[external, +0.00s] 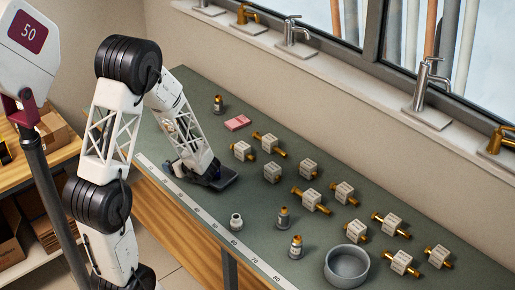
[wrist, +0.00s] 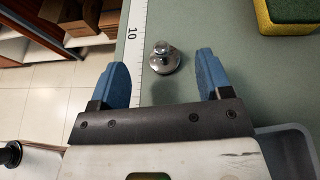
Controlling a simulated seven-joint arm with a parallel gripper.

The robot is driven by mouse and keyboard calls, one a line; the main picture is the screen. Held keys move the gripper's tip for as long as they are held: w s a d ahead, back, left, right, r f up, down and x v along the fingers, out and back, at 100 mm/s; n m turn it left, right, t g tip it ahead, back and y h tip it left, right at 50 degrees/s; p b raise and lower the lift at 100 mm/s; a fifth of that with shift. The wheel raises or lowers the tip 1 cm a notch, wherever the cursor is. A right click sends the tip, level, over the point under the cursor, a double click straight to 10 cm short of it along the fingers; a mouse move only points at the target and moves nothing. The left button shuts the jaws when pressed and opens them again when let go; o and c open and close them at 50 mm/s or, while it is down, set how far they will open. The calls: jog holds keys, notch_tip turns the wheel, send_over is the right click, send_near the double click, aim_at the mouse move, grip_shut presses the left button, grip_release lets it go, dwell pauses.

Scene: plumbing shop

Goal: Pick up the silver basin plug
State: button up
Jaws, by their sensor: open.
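The silver basin plug (wrist: 163,60) is a shiny round disc with a small knob on top. In the wrist view it lies on the green bench top beside the white ruler strip, ahead of and between my blue fingertips. In the external view my gripper is low over the left end of the bench, and the plug is hidden behind my arm.
A yellow and green sponge (wrist: 287,14) lies at upper right in the wrist view, and a grey tray (wrist: 290,150) at lower right. In the external view several white blocks with brass fittings (external: 311,200), bottles (external: 283,218) and a grey bowl (external: 346,267) stand farther along the bench.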

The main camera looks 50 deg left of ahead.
aim_at(168, 161)
jog(key=shift+f+x, duration=0.15)
jog(key=shift+x, duration=0.7)
jog(key=shift+f+x, duration=0.15)
jog(key=shift+x, duration=1.5)
jog(key=c, duration=1)
jog(key=shift+r, duration=0.15)
jog(key=shift+r, duration=4.85)
